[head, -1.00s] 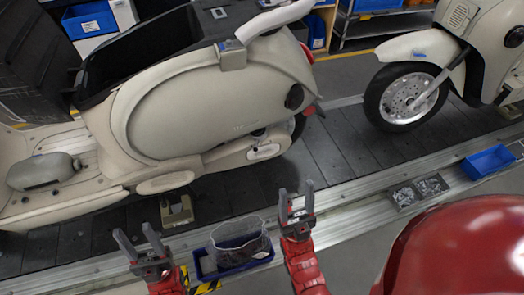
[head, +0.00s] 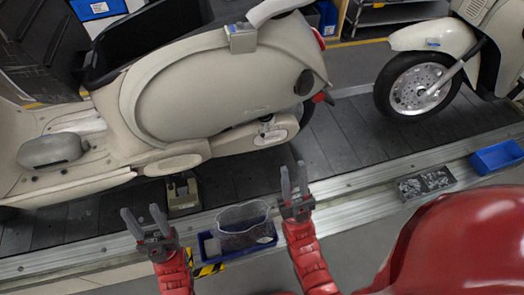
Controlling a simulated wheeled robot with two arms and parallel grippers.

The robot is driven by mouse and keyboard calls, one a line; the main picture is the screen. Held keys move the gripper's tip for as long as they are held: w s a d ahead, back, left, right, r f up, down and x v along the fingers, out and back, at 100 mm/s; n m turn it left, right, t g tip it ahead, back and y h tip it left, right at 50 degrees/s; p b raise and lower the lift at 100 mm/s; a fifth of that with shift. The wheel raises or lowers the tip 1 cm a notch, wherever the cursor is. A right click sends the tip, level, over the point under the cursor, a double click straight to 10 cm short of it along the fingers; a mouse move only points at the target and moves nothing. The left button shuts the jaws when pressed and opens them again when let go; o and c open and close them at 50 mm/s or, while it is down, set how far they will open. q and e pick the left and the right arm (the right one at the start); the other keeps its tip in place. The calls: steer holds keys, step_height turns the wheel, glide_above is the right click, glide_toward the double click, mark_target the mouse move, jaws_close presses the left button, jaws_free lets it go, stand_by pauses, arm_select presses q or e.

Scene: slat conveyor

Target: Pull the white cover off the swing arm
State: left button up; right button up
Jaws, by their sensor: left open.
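A cream scooter (head: 215,85) stands on the conveyor at the upper left in the head view. At its rear lower side, by the swing arm, is a small pale cover (head: 272,134) with a few marks or holes. My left gripper (head: 142,214) is open and empty, in front of the conveyor and below the scooter's footboard. My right gripper (head: 293,172) is open and empty, its fingers pointing up the picture, below the cover and apart from it. The rear wheel is mostly hidden behind the bodywork.
A blue tray (head: 208,246) with a clear bag-like container (head: 245,226) lies between my grippers at the conveyor edge. A support block (head: 183,196) stands under the scooter. A dark parts box (head: 425,183) and blue bin (head: 497,157) are right. Another scooter (head: 440,60) stands behind right.

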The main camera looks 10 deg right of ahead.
steer(key=w+a+f+n+g+y+b, duration=0.1)
steer(key=w+a+f+n+g+y, duration=0.25)
steer(key=w+a+f+g, duration=0.5)
steer(key=w+a+f+n+g+h+b, duration=0.1)
steer(key=w+a+f+n+g+h, duration=0.1)
steer(key=w+a+f+g, duration=0.45)
steer(key=m+g+h+b, duration=0.3)
steer(key=g+h+b, duration=0.2)
steer(key=h, duration=1.6)
glide_toward(271, 139)
steer(key=f+p+x, duration=0.1)
steer(key=x, duration=0.6)
steer(key=shift+t, duration=0.3)
